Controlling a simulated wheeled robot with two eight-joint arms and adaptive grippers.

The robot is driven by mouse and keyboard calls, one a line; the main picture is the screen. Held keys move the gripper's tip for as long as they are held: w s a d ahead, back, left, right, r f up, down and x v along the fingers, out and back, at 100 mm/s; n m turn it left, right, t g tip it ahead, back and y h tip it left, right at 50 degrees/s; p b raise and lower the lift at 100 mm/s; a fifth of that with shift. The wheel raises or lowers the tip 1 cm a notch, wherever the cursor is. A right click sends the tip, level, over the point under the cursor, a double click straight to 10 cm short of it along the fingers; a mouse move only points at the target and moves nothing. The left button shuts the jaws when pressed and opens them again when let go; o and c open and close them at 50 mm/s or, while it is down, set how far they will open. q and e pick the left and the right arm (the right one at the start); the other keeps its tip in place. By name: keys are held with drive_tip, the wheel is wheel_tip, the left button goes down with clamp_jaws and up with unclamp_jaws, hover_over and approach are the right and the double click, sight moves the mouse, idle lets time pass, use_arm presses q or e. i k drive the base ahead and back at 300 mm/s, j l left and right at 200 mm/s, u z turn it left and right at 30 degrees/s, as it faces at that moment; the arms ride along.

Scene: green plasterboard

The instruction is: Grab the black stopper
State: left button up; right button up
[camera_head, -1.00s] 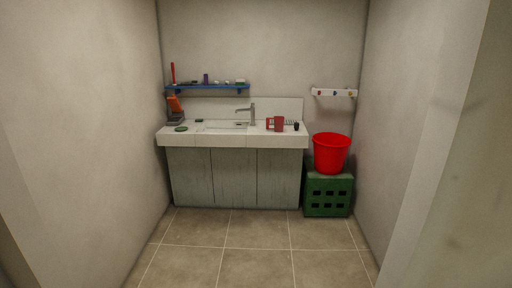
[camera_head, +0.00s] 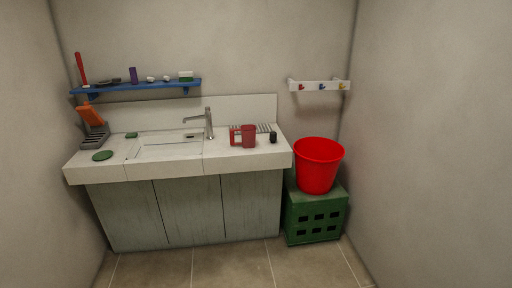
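Neither of my grippers is in view.
A red bucket (camera_head: 318,165) sits on a green crate (camera_head: 315,216) right of the counter. A faucet (camera_head: 207,122) rises behind the sink. A blue shelf (camera_head: 140,86) and a hook rack (camera_head: 319,85) hang on the wall. The floor in front is clear.

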sight(273, 134)
drive_tip(key=i+j+z, duration=0.25)
drive_tip(key=i+z, duration=0.25)
drive_tip(key=i+j+z, duration=0.2)
drive_tip(key=i+z, duration=0.15)
drive_tip(key=i+j+z, duration=0.35)
drive_tip(key=i+l, duration=0.1)
